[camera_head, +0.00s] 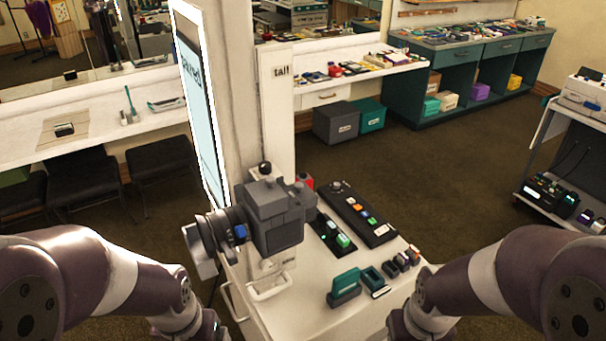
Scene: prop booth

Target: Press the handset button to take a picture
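A dark grey camera (275,213) with a long lens (222,222) pointing left stands at the left side of a white-topped stand (300,312). Right of it lies a black unit (325,245) with green and pale buttons. Beyond that lies a longer black panel (372,232) with orange, blue and green buttons. I cannot tell which of these, if either, is the handset. A tall lit screen (200,110) behind the camera shows dark sideways text. Both my arms enter from the lower corners and bend down out of the picture. Neither gripper shows.
Near the stand's front are a green-and-grey block (345,285), a green box (373,279) and several small dark items (402,260). A white handle (268,289) juts from the stand's left side. A cart (562,165) stands at right. Carpet (455,160) between is clear.

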